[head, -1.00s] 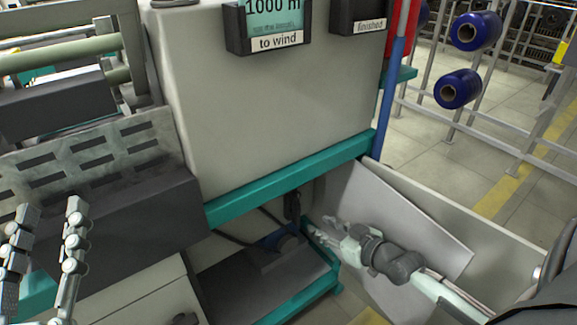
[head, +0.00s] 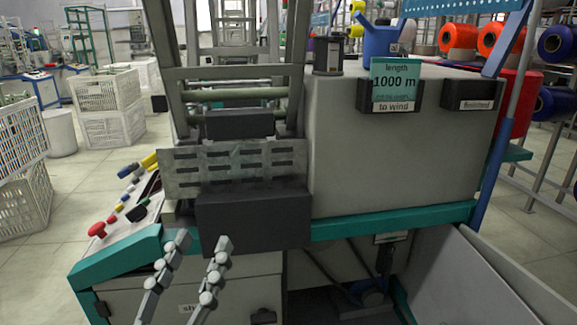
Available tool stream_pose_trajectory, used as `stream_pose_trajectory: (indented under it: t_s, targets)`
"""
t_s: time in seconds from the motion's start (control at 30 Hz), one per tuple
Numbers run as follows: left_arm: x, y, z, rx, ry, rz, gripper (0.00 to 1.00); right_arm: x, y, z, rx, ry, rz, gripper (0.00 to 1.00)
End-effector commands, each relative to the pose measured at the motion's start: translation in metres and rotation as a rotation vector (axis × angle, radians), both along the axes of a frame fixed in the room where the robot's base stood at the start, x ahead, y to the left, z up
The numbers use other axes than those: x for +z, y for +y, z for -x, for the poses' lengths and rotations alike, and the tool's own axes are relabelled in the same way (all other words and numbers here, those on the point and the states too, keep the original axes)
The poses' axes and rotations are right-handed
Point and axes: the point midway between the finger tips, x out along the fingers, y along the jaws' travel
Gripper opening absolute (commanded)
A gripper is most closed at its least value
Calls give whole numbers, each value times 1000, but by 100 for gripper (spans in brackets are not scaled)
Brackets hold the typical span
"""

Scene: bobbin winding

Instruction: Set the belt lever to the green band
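Under the teal rail (head: 400,222) of the winding machine, a dark upright piece (head: 385,260) stands below a small pale label (head: 392,238). It may be the belt lever, but it is too small and dark to be sure. No green band can be made out on it. A dark blue rounded part (head: 373,298) sits beneath it at the bottom edge. My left gripper (head: 203,241) is at the bottom left, in front of the dark box (head: 255,222), its two fingers apart and nothing between them. My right gripper is out of view.
A sloped panel with a red knob (head: 97,230) is at the left. A blue can (head: 382,38) and a "1000 m" card (head: 395,80) are on the pale housing (head: 345,150). A grey bin (head: 450,285) is at lower right. White crates (head: 105,105) stand back left.

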Motion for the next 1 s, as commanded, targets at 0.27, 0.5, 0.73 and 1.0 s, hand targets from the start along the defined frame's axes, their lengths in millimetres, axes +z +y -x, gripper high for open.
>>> stream_pose_trajectory:
  t_s: [0.27,0.5,0.73,1.0]
  targets:
    - [-110,22,-38,61,421,-198,40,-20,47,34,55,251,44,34]
    - [-253,97,-10,168,998,-409,40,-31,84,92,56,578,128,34]
    - [-333,171,69,259,1468,-523,40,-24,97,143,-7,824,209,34]
    - [-352,193,103,289,1626,-550,40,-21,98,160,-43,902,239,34]
